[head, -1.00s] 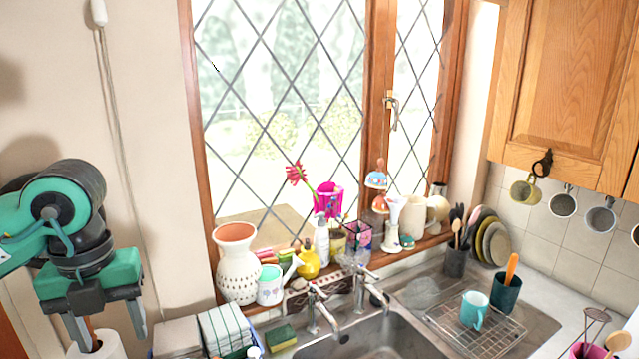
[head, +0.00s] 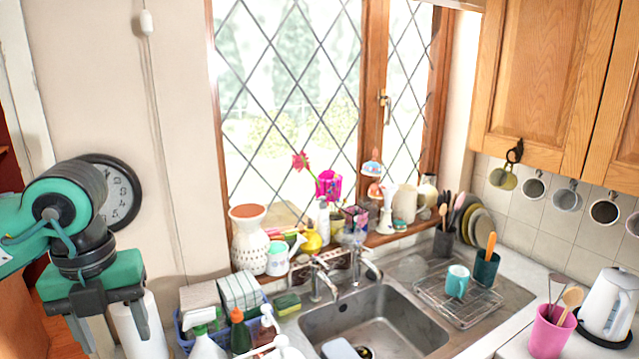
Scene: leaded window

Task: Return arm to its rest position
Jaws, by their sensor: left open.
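My left gripper (head: 110,330) hangs at the lower left of the head view, fingers pointing down. It is open, with a wide gap between the fingers, and nothing shows held in it. My left arm comes in from the left edge, in front of the wall and the clock. A white paper towel roll (head: 142,325) stands behind the right finger; I cannot tell how far behind. My right gripper is not in view.
Spray bottles (head: 207,345) and a blue basket (head: 182,335) stand right of the gripper. The sink (head: 400,325), drying rack (head: 462,302), pink pot (head: 549,335) and kettle (head: 607,305) lie further right. A wall clock (head: 122,195) hangs behind my arm.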

